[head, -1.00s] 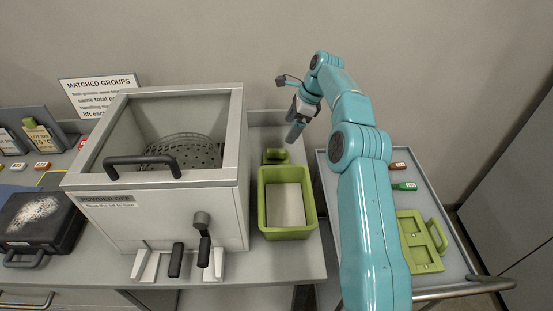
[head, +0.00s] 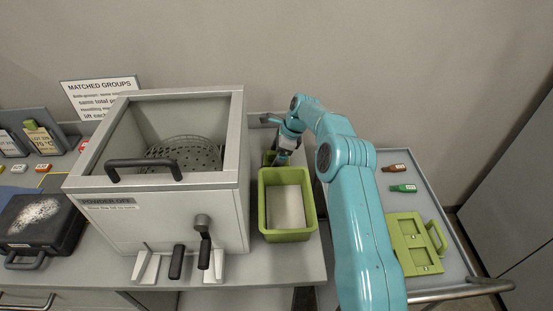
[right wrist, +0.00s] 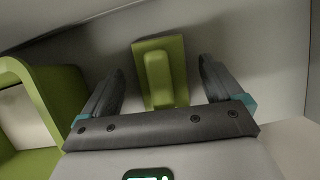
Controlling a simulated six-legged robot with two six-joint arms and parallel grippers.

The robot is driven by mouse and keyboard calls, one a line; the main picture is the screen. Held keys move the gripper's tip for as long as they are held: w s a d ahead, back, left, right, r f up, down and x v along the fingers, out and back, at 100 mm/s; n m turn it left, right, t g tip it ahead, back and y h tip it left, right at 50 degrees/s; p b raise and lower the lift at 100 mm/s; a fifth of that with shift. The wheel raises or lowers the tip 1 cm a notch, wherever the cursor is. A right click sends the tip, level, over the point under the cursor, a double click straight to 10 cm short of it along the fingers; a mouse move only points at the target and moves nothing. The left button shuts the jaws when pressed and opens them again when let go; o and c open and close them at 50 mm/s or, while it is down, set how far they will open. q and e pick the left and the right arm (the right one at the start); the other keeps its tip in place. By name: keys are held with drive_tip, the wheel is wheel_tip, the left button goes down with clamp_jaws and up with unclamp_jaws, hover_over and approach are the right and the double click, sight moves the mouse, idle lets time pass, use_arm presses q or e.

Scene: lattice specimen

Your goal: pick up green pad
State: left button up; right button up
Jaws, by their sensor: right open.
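The green pad (right wrist: 158,72), a small block with a raised grip bar on top, lies on the grey bench behind the green bin. In the right wrist view it sits between the two fingers of my right gripper (right wrist: 160,88), with a gap on each side. The fingers are apart and hold nothing. In the head view my right gripper (head: 281,158) is low over the pad (head: 268,157), which is mostly hidden behind it. My left gripper is not in view.
The green bin (head: 264,212) with a pale floor stands just in front of the pad. The grey powder box (head: 240,140) rises close on the left.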

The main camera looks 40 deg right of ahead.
drive_tip(key=shift+w, duration=0.1)
drive_tip(key=c, duration=1.1)
drive_tip(key=shift+c, duration=0.2)
drive_tip(key=shift+r, duration=0.15)
wheel_tip(320, 180, up, 9)
drive_tip(key=shift+f, duration=0.1)
wheel_tip(320, 180, up, 11)
drive_tip(key=p, duration=0.6)
